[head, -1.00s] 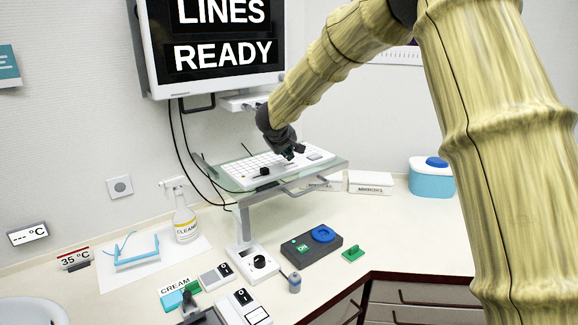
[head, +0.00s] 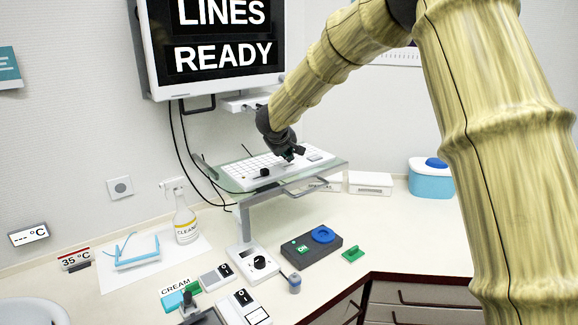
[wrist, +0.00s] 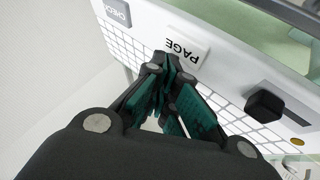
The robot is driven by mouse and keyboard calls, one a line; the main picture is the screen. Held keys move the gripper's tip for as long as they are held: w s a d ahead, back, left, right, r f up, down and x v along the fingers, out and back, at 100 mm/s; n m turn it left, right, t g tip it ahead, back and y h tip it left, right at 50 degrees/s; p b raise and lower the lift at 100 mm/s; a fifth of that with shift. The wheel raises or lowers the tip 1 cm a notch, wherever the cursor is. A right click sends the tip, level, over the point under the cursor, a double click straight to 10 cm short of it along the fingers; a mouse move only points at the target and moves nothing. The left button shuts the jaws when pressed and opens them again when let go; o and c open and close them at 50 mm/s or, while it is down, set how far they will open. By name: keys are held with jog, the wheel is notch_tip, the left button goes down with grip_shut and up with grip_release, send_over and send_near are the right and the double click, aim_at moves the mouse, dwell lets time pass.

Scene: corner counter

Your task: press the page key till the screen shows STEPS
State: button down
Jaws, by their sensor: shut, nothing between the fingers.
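The screen (head: 223,38) on the wall reads LINES above READY in white on black. The white keyboard (head: 252,165) lies on a glass shelf below it. The PAGE key (wrist: 186,46) is a pale raised key with dark lettering, upside down in the wrist view. My gripper (head: 291,155) is over the right part of the keyboard, pointing down. In the wrist view my gripper (wrist: 163,62) is shut and empty, its tips right beside the lower left edge of the PAGE key. I cannot tell whether they touch it.
A grey CHECK key (wrist: 117,12) lies left of PAGE in the wrist view, and a black knob (wrist: 264,104) rises to the right. The glass shelf (head: 222,176) edges the keyboard. A dark box with a blue disc (head: 323,234) stands on the counter below.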

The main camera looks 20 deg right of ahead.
aim_at(286, 165)
jog(key=shift+f+p, duration=0.65)
jog(key=shift+f, duration=0.1)
dwell(1.0)
jog(key=shift+r+p, duration=0.95)
jog(key=shift+p, duration=0.7)
notch_tip(286, 165, up, 5)
jog(key=p, duration=0.7)
dwell(0.4)
